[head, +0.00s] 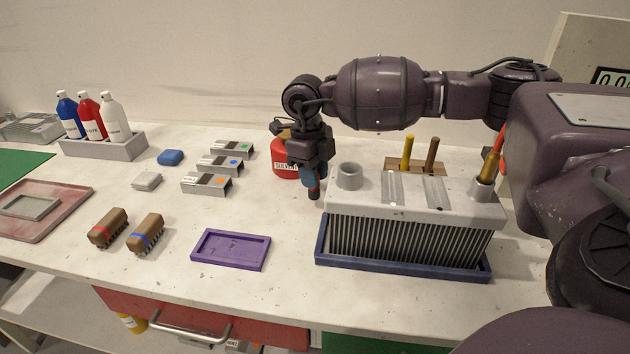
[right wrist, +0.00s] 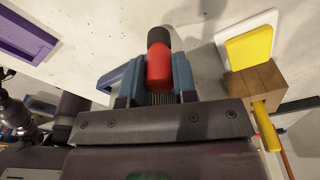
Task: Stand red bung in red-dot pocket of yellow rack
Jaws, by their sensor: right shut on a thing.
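My right gripper (head: 312,178) hangs pointing down over the table, left of the finned grey unit. It is shut on the red bung (head: 316,185), whose black end points down above the tabletop. In the right wrist view, the bung (right wrist: 159,68) sits between the blue fingers of the gripper (right wrist: 157,82). I cannot make out a yellow rack or a red-dot pocket. A yellow slab on a white base (right wrist: 250,46) shows in the right wrist view, but I cannot tell what it is. My left gripper is not in view.
The finned grey unit (head: 410,240) stands in a blue tray (head: 400,268). Behind it is a wooden block with upright handles (head: 431,155). A red solvent can (head: 284,171) is behind my gripper. A purple tray (head: 231,265) and two brushes (head: 146,233) lie left. Table between is clear.

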